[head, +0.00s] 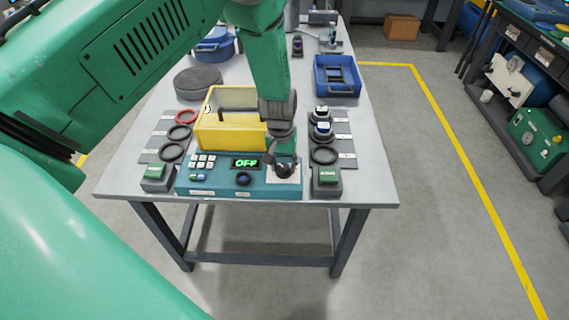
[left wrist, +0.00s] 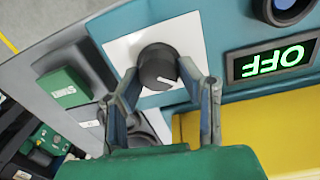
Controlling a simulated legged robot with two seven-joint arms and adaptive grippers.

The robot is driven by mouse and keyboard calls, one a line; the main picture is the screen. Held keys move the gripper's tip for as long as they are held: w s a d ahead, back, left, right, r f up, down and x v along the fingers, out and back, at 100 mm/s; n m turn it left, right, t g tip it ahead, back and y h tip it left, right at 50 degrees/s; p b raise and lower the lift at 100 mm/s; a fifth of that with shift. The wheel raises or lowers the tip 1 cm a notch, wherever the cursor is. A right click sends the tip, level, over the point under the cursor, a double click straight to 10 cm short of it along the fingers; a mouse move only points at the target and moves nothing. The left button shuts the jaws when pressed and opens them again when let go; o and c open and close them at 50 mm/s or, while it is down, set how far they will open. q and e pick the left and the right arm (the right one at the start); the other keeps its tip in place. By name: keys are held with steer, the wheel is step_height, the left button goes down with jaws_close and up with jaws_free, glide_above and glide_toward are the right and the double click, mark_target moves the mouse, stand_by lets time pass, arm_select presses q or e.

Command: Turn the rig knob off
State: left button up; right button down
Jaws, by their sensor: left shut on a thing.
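The rig (head: 215,187) is a teal panel at the front of the grey table. Its black knob (left wrist: 156,66) stands on a white plate (left wrist: 118,52) and bears a short white pointer mark. It also shows in the head view (head: 283,171), partly covered by my gripper. My left gripper (head: 283,163) comes down from above, and its two fingers are closed around the knob in the left wrist view (left wrist: 170,82). The display (head: 247,162) beside the knob reads OFF in green, and it reads the same in the left wrist view (left wrist: 271,60). My right gripper is not in view.
A yellow box (head: 228,134) stands right behind the panel. Black rings and one red ring (head: 186,117) lie on the left mat, and dark round parts (head: 323,130) stand on the right. Green-topped blocks (head: 327,177) flank the panel. A blue tray (head: 337,88) lies farther back.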

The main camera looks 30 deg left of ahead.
mark_target(282, 167)
arm_select(q)
steer(key=shift+s+d+f+n, duration=0.2)
steer(key=shift+s+n, duration=0.25)
steer(key=shift+n, duration=0.65)
steer(key=shift+o, duration=0.2)
steer(key=o, duration=1.1)
steer(key=shift+w, duration=0.1)
steer(key=shift+w+a+r, duration=0.1)
steer(key=shift+w+r, duration=0.05)
steer(key=shift+r, duration=0.25)
step_height(282, 167, up, 11)
steer(key=shift+a, duration=0.2)
